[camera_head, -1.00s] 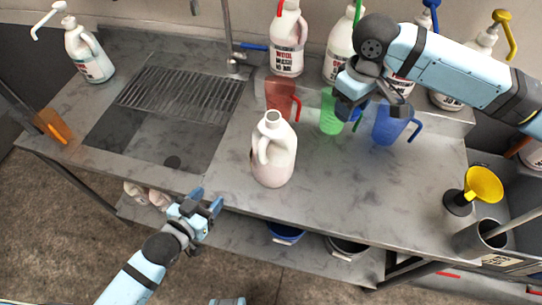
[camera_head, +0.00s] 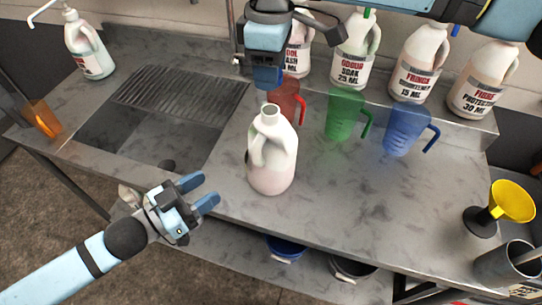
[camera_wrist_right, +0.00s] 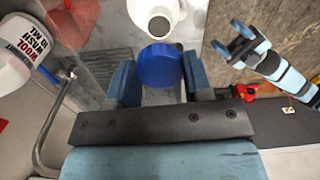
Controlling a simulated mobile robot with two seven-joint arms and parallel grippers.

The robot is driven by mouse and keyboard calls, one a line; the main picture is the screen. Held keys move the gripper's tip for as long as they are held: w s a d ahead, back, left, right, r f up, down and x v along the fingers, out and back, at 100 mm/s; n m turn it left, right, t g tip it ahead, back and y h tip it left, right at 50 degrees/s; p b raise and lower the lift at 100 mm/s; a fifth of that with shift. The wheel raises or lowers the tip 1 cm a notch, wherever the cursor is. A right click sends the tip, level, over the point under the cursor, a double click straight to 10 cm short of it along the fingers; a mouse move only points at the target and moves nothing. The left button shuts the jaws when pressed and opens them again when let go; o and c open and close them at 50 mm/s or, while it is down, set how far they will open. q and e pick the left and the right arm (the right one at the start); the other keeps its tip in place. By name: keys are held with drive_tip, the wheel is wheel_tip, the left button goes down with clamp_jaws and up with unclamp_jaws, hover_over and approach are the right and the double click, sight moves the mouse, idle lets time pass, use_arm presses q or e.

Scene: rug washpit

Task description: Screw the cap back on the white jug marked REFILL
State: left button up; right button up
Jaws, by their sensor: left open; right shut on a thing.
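The white jug (camera_head: 272,160) stands upright and uncapped on the grey counter, pinkish liquid showing in its lower part. No REFILL marking shows on the side I see. Its open mouth also shows in the right wrist view (camera_wrist_right: 158,18). My right gripper (camera_head: 268,82) is above and just behind the jug's mouth, shut on a round blue cap (camera_wrist_right: 159,65). The cap is apart from the mouth in the wrist view; the head view does not show it clearly. My left gripper (camera_head: 200,192) is open and empty, off the counter's front edge, left of the jug.
Red (camera_head: 286,98), green (camera_head: 342,115) and blue (camera_head: 404,130) measuring jugs stand behind and right of the jug. Several labelled bottles (camera_head: 418,62) line the back. A drain grate (camera_head: 170,100) lies left; a yellow funnel (camera_head: 511,202) stands right.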

sight(253, 159)
use_arm(q)
drive_tip(key=x, duration=1.2)
drive_tip(key=shift+f, duration=0.1)
clamp_jaws()
